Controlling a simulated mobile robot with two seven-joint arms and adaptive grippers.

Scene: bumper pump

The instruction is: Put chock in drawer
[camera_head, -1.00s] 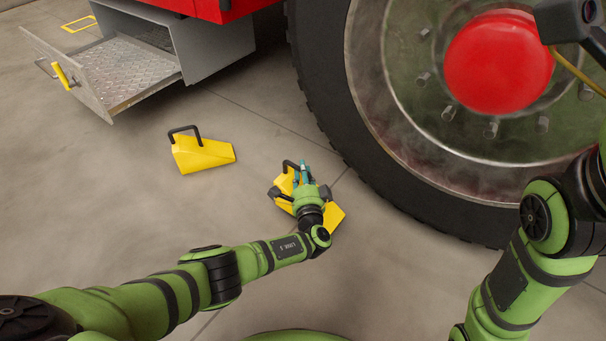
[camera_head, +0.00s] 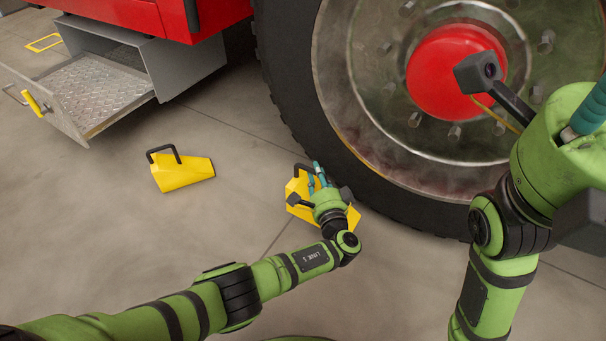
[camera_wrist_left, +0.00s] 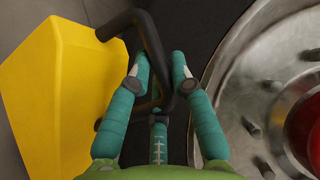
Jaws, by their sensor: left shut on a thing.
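A yellow chock (camera_head: 298,189) with a black handle is beside the big wheel, partly hidden by my left gripper (camera_head: 319,177). In the left wrist view, the left gripper's teal fingers (camera_wrist_left: 160,78) are shut on the black handle (camera_wrist_left: 150,40), with the yellow body (camera_wrist_left: 55,90) to the left. I cannot tell if this chock touches the floor. A second yellow chock (camera_head: 185,175) stands on the floor to the left. The open metal drawer (camera_head: 95,88) at upper left looks empty. My right gripper (camera_head: 588,112) is cut off at the right edge; its opening is unclear.
The big wheel (camera_head: 340,120) with a red hub (camera_head: 445,70) stands right behind the held chock. The drawer's grey housing (camera_head: 185,65) sits below the red vehicle body (camera_head: 150,14). Bare concrete floor (camera_head: 80,200) lies between the chocks and drawer.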

